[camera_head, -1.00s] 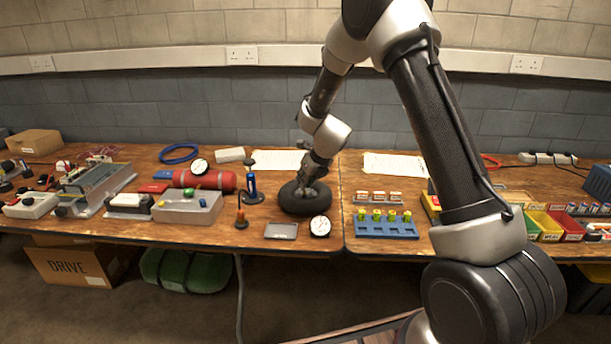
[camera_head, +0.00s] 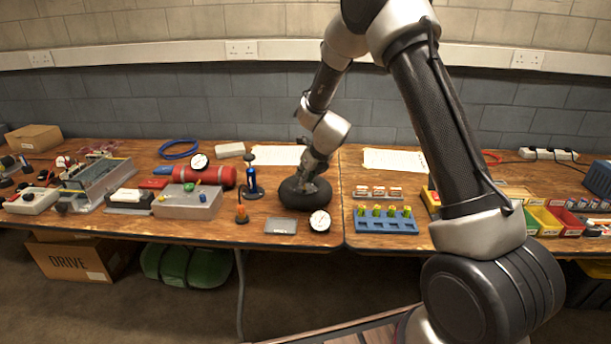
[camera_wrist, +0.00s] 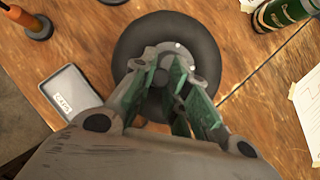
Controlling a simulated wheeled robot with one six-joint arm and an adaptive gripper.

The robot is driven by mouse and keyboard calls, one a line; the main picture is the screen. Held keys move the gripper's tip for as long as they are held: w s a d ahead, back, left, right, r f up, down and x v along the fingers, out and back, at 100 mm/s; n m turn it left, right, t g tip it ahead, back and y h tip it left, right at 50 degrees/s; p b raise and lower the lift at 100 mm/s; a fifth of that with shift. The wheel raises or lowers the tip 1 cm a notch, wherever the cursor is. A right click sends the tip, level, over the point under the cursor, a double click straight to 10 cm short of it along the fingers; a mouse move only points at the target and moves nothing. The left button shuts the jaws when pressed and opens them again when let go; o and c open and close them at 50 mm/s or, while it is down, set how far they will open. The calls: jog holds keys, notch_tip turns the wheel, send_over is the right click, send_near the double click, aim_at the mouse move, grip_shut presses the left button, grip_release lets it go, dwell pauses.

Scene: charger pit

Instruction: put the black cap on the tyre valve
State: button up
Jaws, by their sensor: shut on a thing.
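The black tyre (camera_head: 291,199) lies flat on the bench near the front edge, left of the seam; it also shows in the wrist view (camera_wrist: 128,42). My gripper (camera_wrist: 167,74) points down over the tyre's grey hub, its green-padded fingers close together. It is shut on a small dark thing, taken to be the black cap (camera_wrist: 163,77), mostly hidden between the fingertips. The valve is hidden by my fingers, so I cannot tell whether the cap touches it. The grey caps tray (camera_head: 281,226), left of the tyre, looks empty.
A round gauge (camera_head: 320,221) stands close in front of the tyre. A blue rack (camera_head: 386,225) with yellow-green pieces is at the right.

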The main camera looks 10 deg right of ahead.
jog(key=shift+f, duration=1.4)
jog(key=shift+c, duration=0.2)
jog(key=o, duration=0.8)
jog(key=shift+o, duration=0.2)
jog(key=shift+r, duration=0.15)
jog(key=v, duration=1.1)
jog(key=shift+s+r, duration=0.3)
jog(key=shift+d, duration=0.1)
